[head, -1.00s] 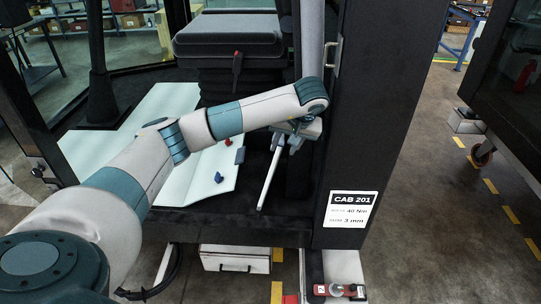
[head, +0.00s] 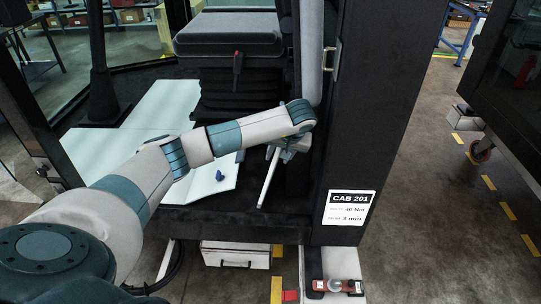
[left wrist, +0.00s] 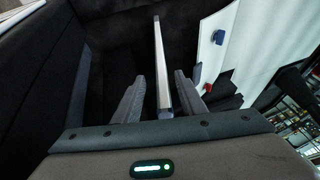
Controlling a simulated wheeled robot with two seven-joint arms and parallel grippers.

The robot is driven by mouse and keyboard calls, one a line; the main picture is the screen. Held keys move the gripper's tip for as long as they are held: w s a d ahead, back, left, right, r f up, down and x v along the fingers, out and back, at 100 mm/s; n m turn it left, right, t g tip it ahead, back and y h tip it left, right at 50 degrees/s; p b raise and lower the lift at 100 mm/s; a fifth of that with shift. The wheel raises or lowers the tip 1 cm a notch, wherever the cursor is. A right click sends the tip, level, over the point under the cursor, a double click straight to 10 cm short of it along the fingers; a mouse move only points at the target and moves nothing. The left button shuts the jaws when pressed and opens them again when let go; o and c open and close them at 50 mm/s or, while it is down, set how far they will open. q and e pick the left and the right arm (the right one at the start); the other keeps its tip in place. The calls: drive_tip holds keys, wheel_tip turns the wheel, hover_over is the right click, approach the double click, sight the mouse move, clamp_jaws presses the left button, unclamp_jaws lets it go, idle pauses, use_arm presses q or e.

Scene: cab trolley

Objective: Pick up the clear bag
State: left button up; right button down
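Nothing shows plainly as a clear bag. A small pale, glassy-looking lump (head: 338,285) lies among red pieces low in the head view; it is too small to tell whether it is the bag. My left gripper (left wrist: 160,80) is inside the cab doorway, in front of the seat base, well above and left of that lump. Its two fingers stand apart in the left wrist view, with a gap on each side of a long pale bar (left wrist: 159,55) between them. The bar also shows slanting down below the gripper in the head view (head: 268,180). My right gripper is out of view.
A dark cab pillar (head: 370,120) with a CAB 201 label (head: 349,208) stands right of my gripper. The seat (head: 228,35) is behind it. A white sheet (head: 105,150) with a blue piece (head: 220,175) lies left. A white box (head: 235,254) is below the doorway.

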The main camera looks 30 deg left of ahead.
sight(275, 161)
use_arm(q)
drive_tip(key=shift+a+f+p, duration=0.3)
drive_tip(key=p+x, duration=0.1)
drive_tip(key=x, duration=0.1)
drive_tip(key=shift+a+f, duration=0.2)
drive_tip(key=shift+f, duration=0.15)
drive_tip(key=shift+w+a+f, duration=0.1)
drive_tip(key=shift+w+f, duration=0.05)
drive_tip(key=shift+f, duration=0.2)
clamp_jaws()
